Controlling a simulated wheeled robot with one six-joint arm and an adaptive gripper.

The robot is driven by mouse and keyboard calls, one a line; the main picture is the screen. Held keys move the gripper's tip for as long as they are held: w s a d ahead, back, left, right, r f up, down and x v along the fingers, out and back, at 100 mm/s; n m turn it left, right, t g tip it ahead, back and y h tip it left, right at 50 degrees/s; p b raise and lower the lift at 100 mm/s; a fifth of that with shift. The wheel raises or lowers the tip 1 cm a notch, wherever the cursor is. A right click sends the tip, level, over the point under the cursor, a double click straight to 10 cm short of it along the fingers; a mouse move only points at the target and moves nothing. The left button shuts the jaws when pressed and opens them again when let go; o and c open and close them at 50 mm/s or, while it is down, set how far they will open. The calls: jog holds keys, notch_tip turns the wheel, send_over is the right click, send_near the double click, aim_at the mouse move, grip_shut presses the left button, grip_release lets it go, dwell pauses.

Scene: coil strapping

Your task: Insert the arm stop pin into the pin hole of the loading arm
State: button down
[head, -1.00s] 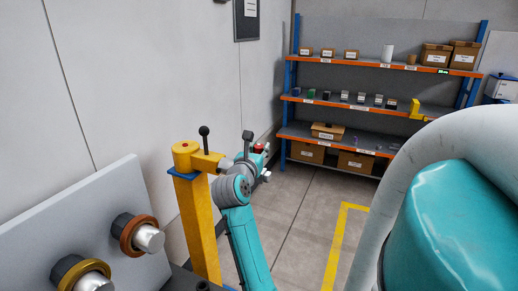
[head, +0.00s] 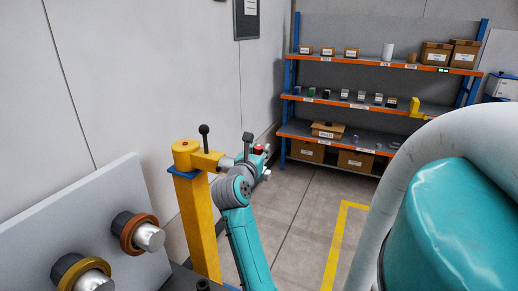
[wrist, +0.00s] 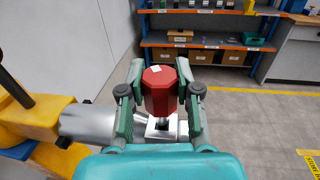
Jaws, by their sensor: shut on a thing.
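The arm stop pin has a red faceted head (wrist: 160,88) with a small white mark on top. My gripper (wrist: 160,100) is shut on this head, one finger on each side. The pin is upright. Its thin metal shank shows below the head, over a dark opening in the silver block of the loading arm (wrist: 90,123). I cannot tell how deep the shank sits. In the head view the red head (head: 258,148) shows small beside my gripper (head: 264,163), at the end of the yellow loading arm (head: 207,160).
A yellow post (head: 199,230) carries the loading arm, with a black ball-topped lever (head: 204,138) on it. A grey panel (head: 75,215) with two ringed metal shafts stands at left. A stocked shelf rack (head: 375,64) stands behind. Floor to the right is clear.

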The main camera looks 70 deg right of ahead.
jog(key=shift+f, duration=1.8)
jog(key=c, duration=0.7)
grip_release()
jog(key=a, duration=1.2)
jog(key=shift+s, duration=0.15)
jog(key=shift+f, duration=0.1)
